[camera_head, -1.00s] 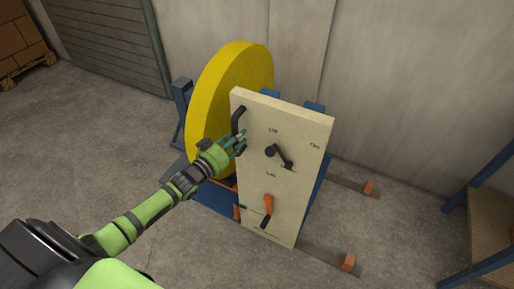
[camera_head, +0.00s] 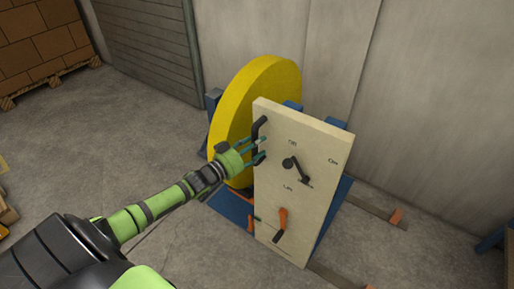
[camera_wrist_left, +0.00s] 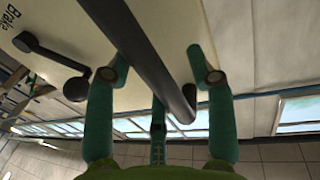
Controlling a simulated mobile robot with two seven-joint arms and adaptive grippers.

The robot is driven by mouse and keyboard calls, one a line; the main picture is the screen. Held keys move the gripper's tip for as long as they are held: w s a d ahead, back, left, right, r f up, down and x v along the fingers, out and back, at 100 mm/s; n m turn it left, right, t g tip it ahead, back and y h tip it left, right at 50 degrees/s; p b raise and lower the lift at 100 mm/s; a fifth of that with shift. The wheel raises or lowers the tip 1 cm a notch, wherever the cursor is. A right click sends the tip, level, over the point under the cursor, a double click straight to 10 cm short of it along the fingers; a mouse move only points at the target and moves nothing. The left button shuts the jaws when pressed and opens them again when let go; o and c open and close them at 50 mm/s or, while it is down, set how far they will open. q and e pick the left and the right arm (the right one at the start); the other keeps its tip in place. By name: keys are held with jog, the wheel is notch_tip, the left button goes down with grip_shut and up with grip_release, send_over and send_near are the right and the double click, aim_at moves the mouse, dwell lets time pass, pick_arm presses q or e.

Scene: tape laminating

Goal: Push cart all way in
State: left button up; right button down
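The cart carries a large yellow roll (camera_head: 230,110) and an upright cream panel (camera_head: 325,165) on a blue base (camera_head: 232,208). A black bar handle (camera_head: 258,130) is on the panel's left edge. My left gripper (camera_head: 257,149) is at this handle, its fingertips close to the lower part. In the left wrist view the black handle (camera_wrist_left: 150,60) runs between my spread green fingers (camera_wrist_left: 158,85), with gaps visible on both sides. I cannot tell whether any finger touches it. My right gripper is not in view.
The panel has a black lever (camera_head: 296,170) and an orange-and-black lever (camera_head: 281,222). A floor rail with an orange stop (camera_head: 396,216) extends to the right of the cart. Boxes on a pallet (camera_head: 45,45) stand far left.

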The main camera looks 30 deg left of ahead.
pick_arm(q)
jog(key=shift+a+f, duration=0.1)
jog(key=shift+f, duration=0.2)
jog(key=shift+s, duration=0.1)
jog(key=v, duration=1.2)
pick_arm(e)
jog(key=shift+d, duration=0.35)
pick_arm(q)
jog(key=shift+r, duration=0.1)
